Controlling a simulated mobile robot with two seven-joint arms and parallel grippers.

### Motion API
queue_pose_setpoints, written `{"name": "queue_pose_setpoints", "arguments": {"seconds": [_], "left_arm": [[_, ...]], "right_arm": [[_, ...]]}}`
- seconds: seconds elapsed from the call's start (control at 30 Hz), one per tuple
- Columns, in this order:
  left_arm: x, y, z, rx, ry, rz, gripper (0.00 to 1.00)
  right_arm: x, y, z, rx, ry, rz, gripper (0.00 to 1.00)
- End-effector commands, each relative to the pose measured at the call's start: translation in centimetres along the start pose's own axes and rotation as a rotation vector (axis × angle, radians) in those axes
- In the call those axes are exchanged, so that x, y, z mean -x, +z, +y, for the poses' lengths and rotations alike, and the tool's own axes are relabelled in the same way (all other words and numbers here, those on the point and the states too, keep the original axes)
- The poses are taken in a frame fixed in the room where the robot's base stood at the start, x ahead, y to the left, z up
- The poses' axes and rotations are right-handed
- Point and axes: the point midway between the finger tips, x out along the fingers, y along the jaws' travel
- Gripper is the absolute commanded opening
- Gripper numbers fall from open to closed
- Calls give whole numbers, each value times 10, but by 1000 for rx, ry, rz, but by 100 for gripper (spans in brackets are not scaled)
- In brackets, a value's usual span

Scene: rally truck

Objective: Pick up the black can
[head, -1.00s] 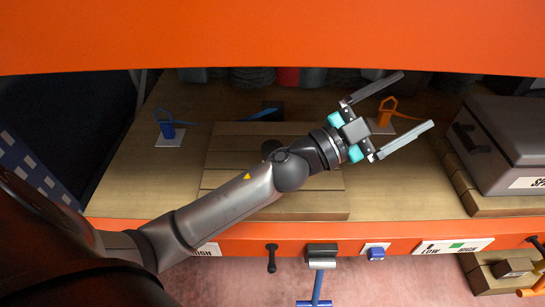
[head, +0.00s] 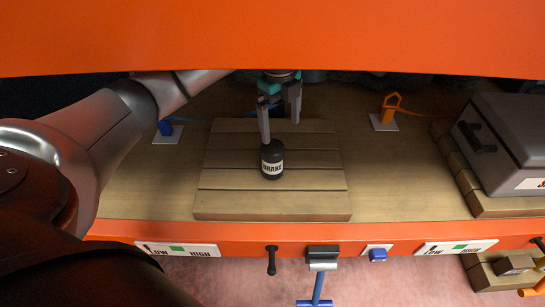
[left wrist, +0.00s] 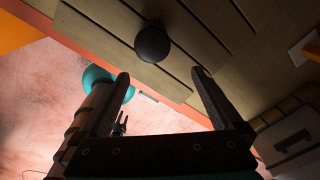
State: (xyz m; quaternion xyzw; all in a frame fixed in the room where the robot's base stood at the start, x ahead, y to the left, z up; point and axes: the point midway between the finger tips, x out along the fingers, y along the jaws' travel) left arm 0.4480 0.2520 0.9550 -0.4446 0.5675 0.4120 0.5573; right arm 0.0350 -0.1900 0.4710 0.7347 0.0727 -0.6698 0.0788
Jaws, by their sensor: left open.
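The black can (head: 272,160) stands upright on a slatted wooden board (head: 225,206) in the head view, with a white label on its front. My left gripper (head: 281,131) is open and points down just behind and above the can; one finger overlaps the can's top edge in the picture. In the left wrist view the can (left wrist: 152,45) shows as a dark round shape beyond the open fingers (left wrist: 160,75), not between them. I cannot tell whether a finger touches it. My right gripper does not show.
A grey case (head: 505,140) stands at the right on slats. A blue hook (head: 165,127) and an orange hook (head: 388,108) stand either side of the board. An orange panel (head: 270,35) hangs above; an orange front rail (head: 230,235) runs below.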

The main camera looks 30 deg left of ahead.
Motion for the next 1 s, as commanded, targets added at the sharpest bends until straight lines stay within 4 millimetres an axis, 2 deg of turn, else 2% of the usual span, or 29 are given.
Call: {"name": "queue_pose_setpoints", "arguments": {"seconds": [0.07,0.17,0.5,0.6,0.87,1.0], "left_arm": [[1,10,4,28,21,-33,100],[-11,14,7,39,33,-44,100],[-80,16,8,36,31,-41,100],[-92,16,9,35,30,-40,100],[-106,17,10,34,29,-40,100],[-127,21,12,36,31,-39,100]], "right_arm": [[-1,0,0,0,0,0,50],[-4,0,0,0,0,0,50],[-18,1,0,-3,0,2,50],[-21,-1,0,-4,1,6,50],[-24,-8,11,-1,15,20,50],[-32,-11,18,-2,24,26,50]]}}
